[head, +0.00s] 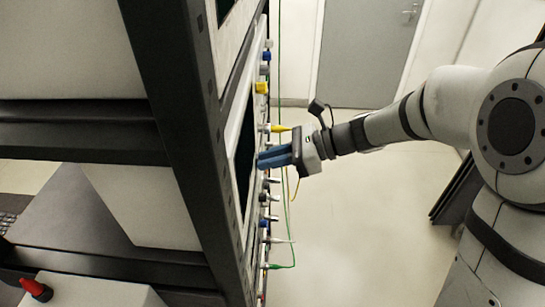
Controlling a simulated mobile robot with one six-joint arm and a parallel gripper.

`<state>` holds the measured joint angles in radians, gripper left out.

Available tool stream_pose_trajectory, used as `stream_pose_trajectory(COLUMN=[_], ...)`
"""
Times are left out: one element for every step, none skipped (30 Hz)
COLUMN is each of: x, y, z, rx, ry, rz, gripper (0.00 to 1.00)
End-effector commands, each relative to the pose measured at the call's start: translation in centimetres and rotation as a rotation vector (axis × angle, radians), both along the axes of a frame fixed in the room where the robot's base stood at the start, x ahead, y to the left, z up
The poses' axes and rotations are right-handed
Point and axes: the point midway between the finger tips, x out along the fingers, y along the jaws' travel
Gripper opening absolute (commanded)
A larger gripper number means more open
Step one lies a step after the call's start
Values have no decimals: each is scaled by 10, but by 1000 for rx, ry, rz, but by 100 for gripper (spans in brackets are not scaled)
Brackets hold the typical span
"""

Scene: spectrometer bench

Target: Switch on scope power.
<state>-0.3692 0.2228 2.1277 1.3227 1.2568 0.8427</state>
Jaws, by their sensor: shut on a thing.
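The scope (245,150) is mounted in the black rack and seen steeply from the side, with its dark screen and a narrow strip of its light front panel showing. Several knobs and connectors stick out of this front, among them a yellow connector (262,88). My gripper (260,159) reaches in from the right, and its blue fingers point left at the panel. The fingers are shut on a small control at the panel, which they hide. I cannot make out the power switch or whether it is on.
Thin green and yellow cables hang in front of the panel, close to my gripper; a green lead (290,262) loops below it. A red knob (36,288) sits on a pale box at the lower left. The floor (345,230) right of the rack is clear, and a grey door (365,50) stands behind.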

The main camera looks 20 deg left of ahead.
Motion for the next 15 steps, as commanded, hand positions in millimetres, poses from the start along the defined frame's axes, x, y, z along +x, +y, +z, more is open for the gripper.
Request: stream_pose_trajectory(x=[0,0,0,0,0,0,0,0,0,0,0,0,1,1,1], y=[0,0,0,0,0,0,0,0,0,0,0,-1,-1,-1,-1], z=[0,0,0,0,0,0,0,0,-2,-3,-5,-7,-9,-10,-11], rx=[0,0,0,0,0,0,0,2,8,18,29,50,68,89,118], ry=[0,0,0,0,0,0,0,0,4,7,11,19,26,31,39], rz=[0,0,0,0,0,-1,-1,-1,0,0,-1,-1,-2,-1,-2], gripper=[7,5,1,0,0,0,0,0,0,0,0,0,0,0,0])
